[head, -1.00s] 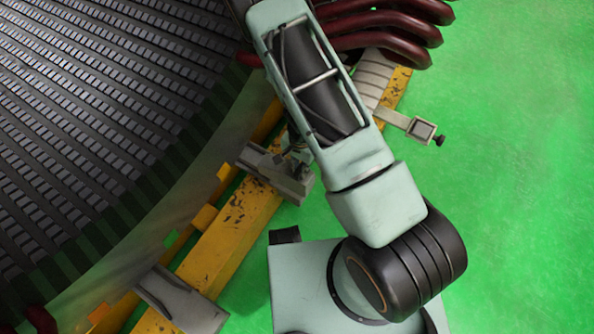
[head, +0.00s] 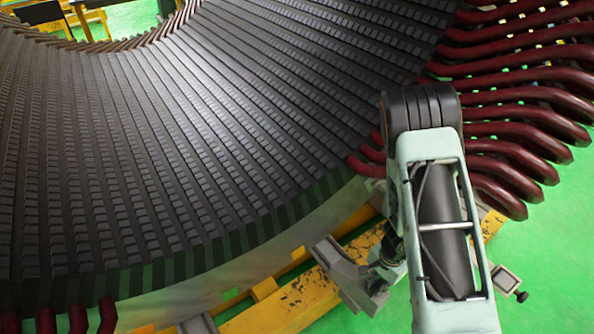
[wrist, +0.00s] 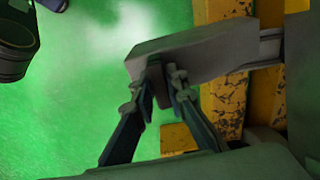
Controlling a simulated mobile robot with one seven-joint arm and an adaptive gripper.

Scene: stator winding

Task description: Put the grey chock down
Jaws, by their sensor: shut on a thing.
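The grey chock (head: 341,268) is a long, wedge-like grey block beside the stator's lower rim, over the yellow beam in the head view. In the wrist view the grey chock (wrist: 195,48) spans the upper middle, its right end near a grey slotted part and the yellow beam. My gripper (wrist: 164,78) has its two dark fingers close together on the chock's lower edge. In the head view my gripper (head: 382,270) is partly hidden by my arm. I cannot tell whether the chock rests on the beam.
The big stator (head: 190,130) with dark slotted bars fills the left. Dark red coil ends (head: 520,145) stick out at the right. A yellow beam (head: 285,307) runs below the rim. Another grey block (head: 198,324) sits at the bottom edge. Green floor (head: 555,250) is open at right.

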